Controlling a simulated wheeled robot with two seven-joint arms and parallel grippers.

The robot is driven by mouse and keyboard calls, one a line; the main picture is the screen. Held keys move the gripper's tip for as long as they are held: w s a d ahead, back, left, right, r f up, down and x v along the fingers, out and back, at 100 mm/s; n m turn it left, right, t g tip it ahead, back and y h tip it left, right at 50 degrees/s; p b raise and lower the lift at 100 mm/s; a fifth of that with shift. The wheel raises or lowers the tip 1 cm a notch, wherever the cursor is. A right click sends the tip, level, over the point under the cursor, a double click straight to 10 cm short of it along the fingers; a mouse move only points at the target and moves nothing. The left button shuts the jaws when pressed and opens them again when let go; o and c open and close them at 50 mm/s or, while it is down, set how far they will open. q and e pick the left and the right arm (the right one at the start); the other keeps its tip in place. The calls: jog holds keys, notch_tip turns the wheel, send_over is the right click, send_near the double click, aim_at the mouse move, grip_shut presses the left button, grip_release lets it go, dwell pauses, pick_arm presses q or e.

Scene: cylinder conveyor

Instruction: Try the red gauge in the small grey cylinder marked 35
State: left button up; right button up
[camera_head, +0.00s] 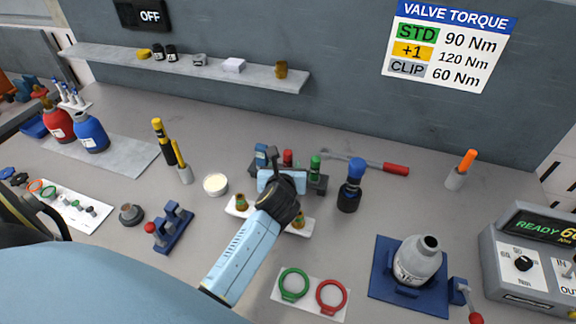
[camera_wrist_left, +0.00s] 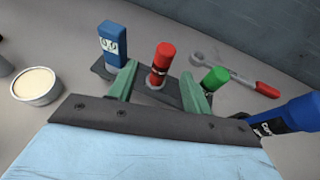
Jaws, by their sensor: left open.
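The red gauge (camera_head: 287,157) stands upright in a dark rack (camera_head: 318,184), between a blue gauge (camera_head: 261,152) and a green gauge (camera_head: 315,163). My left gripper (camera_head: 283,178) is over the front of the rack. In the left wrist view its green fingers are apart, and the red gauge (camera_wrist_left: 162,60) shows between and beyond them; I cannot tell whether they touch it. The small grey cylinder (camera_head: 416,262) rests tilted on a blue stand (camera_head: 383,285) at the right, with its open neck up. Its marking is too small to read. My right gripper is not in view.
A blue-capped dark bottle (camera_head: 350,187) stands right of the rack, and a red-handled wrench (camera_head: 385,167) lies behind it. A white dish (camera_head: 216,184) is to the left. Green (camera_head: 294,283) and red (camera_head: 331,295) rings lie in front. A console (camera_head: 535,265) borders the right.

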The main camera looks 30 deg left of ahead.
aim_at(288, 159)
pick_arm(q)
jog(key=shift+x, duration=3.05)
jog(key=shift+w+d+r, duration=0.15)
jog(key=shift+r, duration=0.05)
grip_shut()
